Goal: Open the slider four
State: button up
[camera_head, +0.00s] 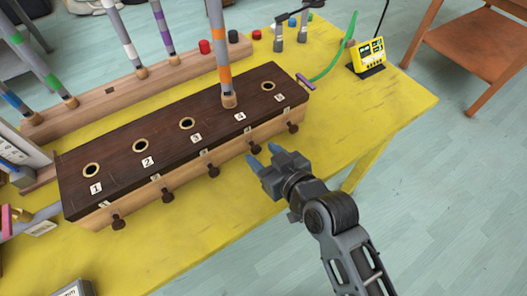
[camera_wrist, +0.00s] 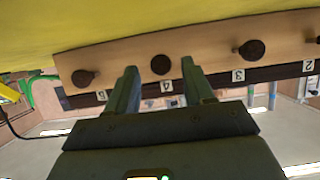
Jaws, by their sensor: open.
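The long wooden box (camera_head: 130,150) has a dark top with numbers 1 to 5 and a row of dark knobs along its light front. The slider four knob (camera_head: 255,148) is below the number 4; in the wrist view the same knob (camera_wrist: 161,65) appears round and dark. My gripper (camera_head: 262,154) is open at the box front by this knob. In the wrist view my gripper (camera_wrist: 159,66) has one finger on each side of the knob in the picture. I cannot tell whether the fingers touch it. A grey tube with an orange band (camera_head: 223,62) stands in hole four.
The slider five knob (camera_wrist: 82,78) and slider three knob (camera_wrist: 250,50) flank it. The yellow table (camera_head: 380,115) is clear in front of the box. A yellow device (camera_head: 369,54) stands at the back right. More striped tubes stand on a wooden rail (camera_head: 110,98) behind.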

jog(key=shift+w+a+f, duration=0.25)
jog(key=shift+w+a, duration=0.1)
jog(key=shift+w, duration=0.1)
grip_shut()
dwell(0.3)
